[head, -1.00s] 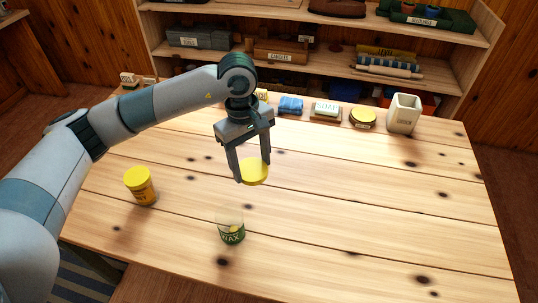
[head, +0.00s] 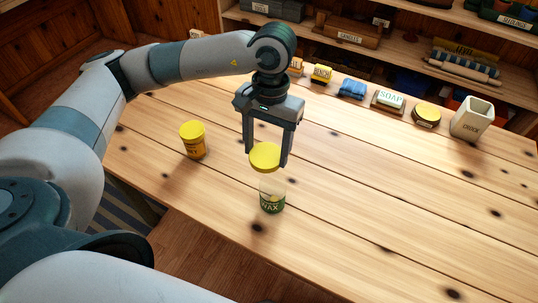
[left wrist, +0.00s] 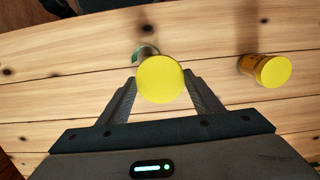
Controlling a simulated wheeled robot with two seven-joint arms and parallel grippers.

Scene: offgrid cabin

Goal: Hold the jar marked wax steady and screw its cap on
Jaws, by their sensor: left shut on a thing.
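The wax jar (head: 271,203) is a clear jar with a green label, upright near the table's front edge. My left gripper (head: 266,158) points down, shut on the yellow cap (head: 264,153) by its sides. In the head view the cap sits right over the jar's mouth; I cannot tell whether they touch. In the left wrist view the cap (left wrist: 160,79) lies between the fingers (left wrist: 160,84) and hides part of the jar (left wrist: 146,52), which shows just beyond it. My right gripper is not in view; nothing holds the jar.
A yellow-lidded tub (head: 193,140) stands left of the jar. Along the table's back are a blue cloth (head: 352,89), a soap (head: 388,101), a yellow-lidded tin (head: 427,114) and a white square holder (head: 471,118). The table right of the jar is clear.

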